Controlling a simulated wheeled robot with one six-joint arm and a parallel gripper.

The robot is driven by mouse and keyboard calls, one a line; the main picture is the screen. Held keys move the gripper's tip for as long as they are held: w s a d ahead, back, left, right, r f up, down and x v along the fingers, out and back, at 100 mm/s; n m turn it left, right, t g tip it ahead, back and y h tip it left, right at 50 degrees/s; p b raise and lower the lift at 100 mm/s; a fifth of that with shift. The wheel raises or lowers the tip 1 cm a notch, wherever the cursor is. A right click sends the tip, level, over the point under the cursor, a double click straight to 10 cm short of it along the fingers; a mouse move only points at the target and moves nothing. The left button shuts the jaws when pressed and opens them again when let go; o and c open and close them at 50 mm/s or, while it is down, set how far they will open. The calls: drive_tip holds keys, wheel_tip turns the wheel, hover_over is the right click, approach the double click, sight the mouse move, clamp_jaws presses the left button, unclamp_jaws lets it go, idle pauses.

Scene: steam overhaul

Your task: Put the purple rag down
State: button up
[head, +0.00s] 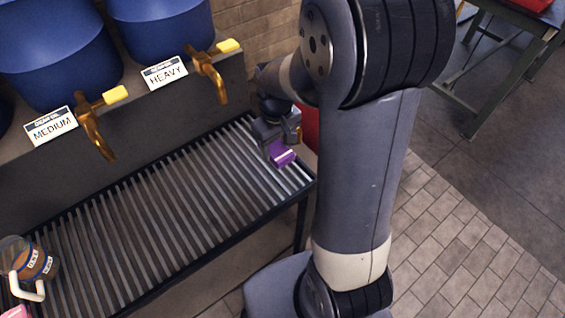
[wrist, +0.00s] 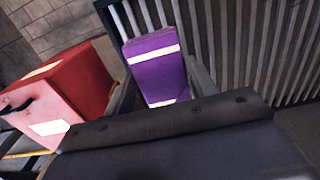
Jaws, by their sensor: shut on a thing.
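The purple rag (head: 283,158) is a small folded block at the tip of my gripper (head: 279,146), over the far right end of the slatted rack (head: 190,200). In the wrist view the rag (wrist: 158,75) shows purple with pale bands at its far and near ends. My gripper is shut on it. The gripper body hides the near end of the rag in the wrist view. I cannot tell whether the rag touches the slats (wrist: 225,40).
A red box (wrist: 75,85) stands beside the rack's end. Blue drums with brass taps (head: 205,70) labelled MEDIUM and HEAVY sit above the rack. A jug with a white handle (head: 30,262) is at the rack's left end. The middle slats are clear.

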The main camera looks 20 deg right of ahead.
sight(277, 148)
wheel_tip(277, 148, down, 8)
drive_tip(key=shift+r, duration=0.1)
idle(0.4)
drive_tip(key=o, duration=1)
drive_tip(key=shift+b, duration=0.3)
drive_tip(key=shift+o, duration=0.2)
wheel_tip(277, 148, up, 12)
drive_tip(key=shift+r+p, duration=0.1)
drive_tip(key=shift+p, duration=0.55)
drive_tip(key=shift+f+b, duration=0.4)
drive_tip(key=shift+f, duration=3.9)
